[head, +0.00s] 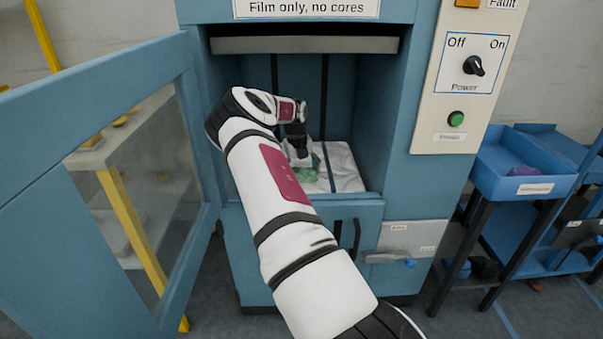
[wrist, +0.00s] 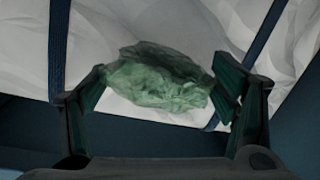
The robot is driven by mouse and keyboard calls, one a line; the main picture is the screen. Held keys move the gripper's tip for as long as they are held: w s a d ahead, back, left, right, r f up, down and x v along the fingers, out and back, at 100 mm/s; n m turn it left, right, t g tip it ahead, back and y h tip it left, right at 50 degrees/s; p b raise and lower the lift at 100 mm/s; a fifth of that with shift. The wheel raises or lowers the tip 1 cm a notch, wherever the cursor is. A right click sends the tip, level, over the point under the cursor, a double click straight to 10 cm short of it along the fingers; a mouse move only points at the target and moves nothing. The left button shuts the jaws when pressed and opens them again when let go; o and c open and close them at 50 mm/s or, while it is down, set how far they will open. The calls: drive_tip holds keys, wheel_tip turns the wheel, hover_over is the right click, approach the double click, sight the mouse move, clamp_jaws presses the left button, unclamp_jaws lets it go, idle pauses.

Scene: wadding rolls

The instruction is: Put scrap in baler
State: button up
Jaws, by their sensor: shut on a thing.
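The baler (head: 397,185) is a blue cabinet with its chamber open in front of me. A sign above it reads "Film only, no cores". My arm reaches into the chamber, and my gripper (head: 302,158) is low inside it. The gripper is shut on a crumpled piece of green film scrap (wrist: 157,82), which sits between the two fingers in the wrist view. In the head view the green scrap (head: 310,168) is partly hidden by the gripper. White film (head: 343,165) with dark blue straps covers the chamber floor below. Whether the scrap touches it I cannot tell.
The baler's windowed door (head: 193,150) stands open at the left. A control panel (head: 465,75) at the right has a power knob (head: 473,66) and a green button (head: 456,118). Blue trays (head: 520,185) stand farther right. A grey ledge (head: 305,45) crosses the chamber top.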

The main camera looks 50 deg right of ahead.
drive_tip(key=shift+f, duration=0.15)
drive_tip(key=o, duration=1.1)
drive_tip(key=shift+c, duration=0.2)
wheel_tip(320, 180, up, 8)
drive_tip(key=a+p, duration=0.1)
drive_tip(key=p, duration=0.1)
drive_tip(key=shift+a+f, duration=0.15)
